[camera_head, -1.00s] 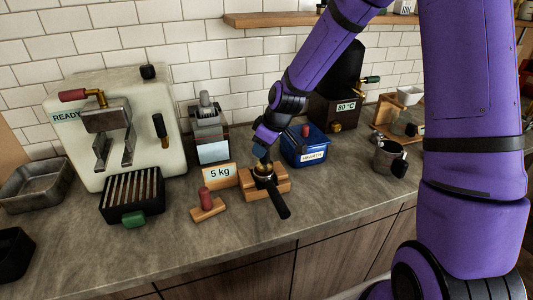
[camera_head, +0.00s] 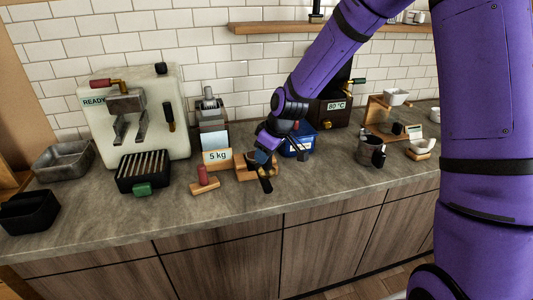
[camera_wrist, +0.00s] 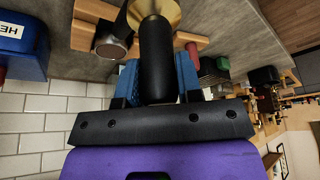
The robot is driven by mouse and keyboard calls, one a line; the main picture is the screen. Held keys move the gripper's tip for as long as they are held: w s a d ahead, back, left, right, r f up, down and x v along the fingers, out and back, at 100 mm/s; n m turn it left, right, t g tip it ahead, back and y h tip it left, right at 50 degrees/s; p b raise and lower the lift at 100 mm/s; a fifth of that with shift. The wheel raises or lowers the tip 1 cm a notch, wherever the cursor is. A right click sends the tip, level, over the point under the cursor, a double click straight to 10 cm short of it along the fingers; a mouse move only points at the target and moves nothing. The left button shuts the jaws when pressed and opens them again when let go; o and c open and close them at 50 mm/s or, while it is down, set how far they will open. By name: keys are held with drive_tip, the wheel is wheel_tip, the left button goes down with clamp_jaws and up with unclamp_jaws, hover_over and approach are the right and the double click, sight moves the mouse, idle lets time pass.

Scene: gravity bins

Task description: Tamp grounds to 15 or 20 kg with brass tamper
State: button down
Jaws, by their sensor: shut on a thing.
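My gripper (camera_head: 264,160) is shut on the black handle (camera_wrist: 156,60) of the brass tamper; its blue fingers sit on both sides. The tamper's brass part (camera_wrist: 158,9) shows at the top of the wrist view, its lower end cut off. The portafilter's dark handle (camera_head: 266,185) points toward the counter front from the wooden stand (camera_head: 243,174). The sign (camera_head: 217,157) reads 5 kg.
A red-handled tool (camera_head: 203,176) on a wooden base stands left of the stand. The knock box (camera_head: 143,172) and espresso machine (camera_head: 135,120) are farther left. A blue bin (camera_head: 300,142) is close behind right; a metal pitcher (camera_head: 371,151) stands right. The front counter is clear.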

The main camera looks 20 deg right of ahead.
drive_tip(key=c, duration=1.6)
unclamp_jaws()
clamp_jaws()
drive_tip(key=shift+r, duration=0.55)
drive_tip(key=shift+r, duration=2.8)
drive_tip(key=shift+s, duration=0.1)
